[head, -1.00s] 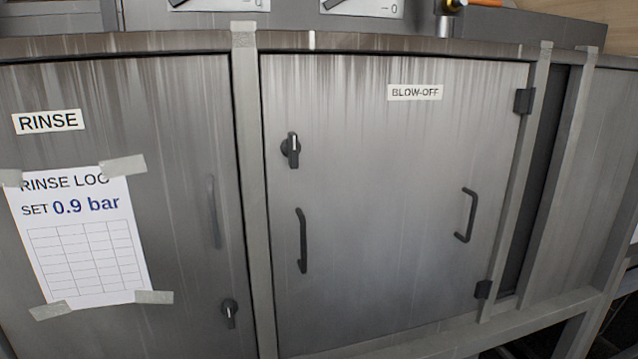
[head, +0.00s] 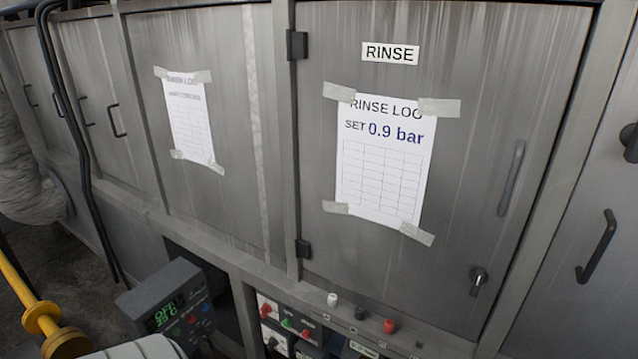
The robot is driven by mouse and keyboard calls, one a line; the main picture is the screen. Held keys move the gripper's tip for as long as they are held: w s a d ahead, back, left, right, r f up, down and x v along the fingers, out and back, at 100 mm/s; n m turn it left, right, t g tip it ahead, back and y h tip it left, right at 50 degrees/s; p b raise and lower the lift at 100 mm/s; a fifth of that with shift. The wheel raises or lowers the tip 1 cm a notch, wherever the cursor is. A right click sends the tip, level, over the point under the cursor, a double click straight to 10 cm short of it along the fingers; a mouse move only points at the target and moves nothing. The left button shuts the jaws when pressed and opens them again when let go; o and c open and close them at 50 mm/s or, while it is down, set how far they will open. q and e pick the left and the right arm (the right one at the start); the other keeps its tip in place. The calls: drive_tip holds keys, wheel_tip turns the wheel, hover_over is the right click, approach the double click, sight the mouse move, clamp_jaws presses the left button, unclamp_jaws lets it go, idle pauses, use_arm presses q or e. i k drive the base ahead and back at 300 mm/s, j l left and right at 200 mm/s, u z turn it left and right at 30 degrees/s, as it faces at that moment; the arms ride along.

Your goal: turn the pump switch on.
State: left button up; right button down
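I cannot tell which control is the pump switch. A grey control box (head: 165,300) at the lower left has a green display that seems to read OFF above some digits, with small coloured buttons below. Low in the middle, under the cabinets, switch panels (head: 290,325) carry red and green knobs; their labels are too small to read. White, black and red knobs or buttons sit on the ledge (head: 360,325) under the RINSE door, the red one (head: 389,326) at the right. Neither of my grippers is in view.
The RINSE door (head: 470,130) carries a taped log sheet (head: 382,165) reading SET 0.9 bar, a handle and a black latch (head: 478,280). Another log sheet (head: 190,118) hangs left. Black cables (head: 75,130) run down the left, near a yellow pipe fitting (head: 45,318).

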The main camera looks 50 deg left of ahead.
sight(266, 308)
drive_tip(key=u, duration=1.65)
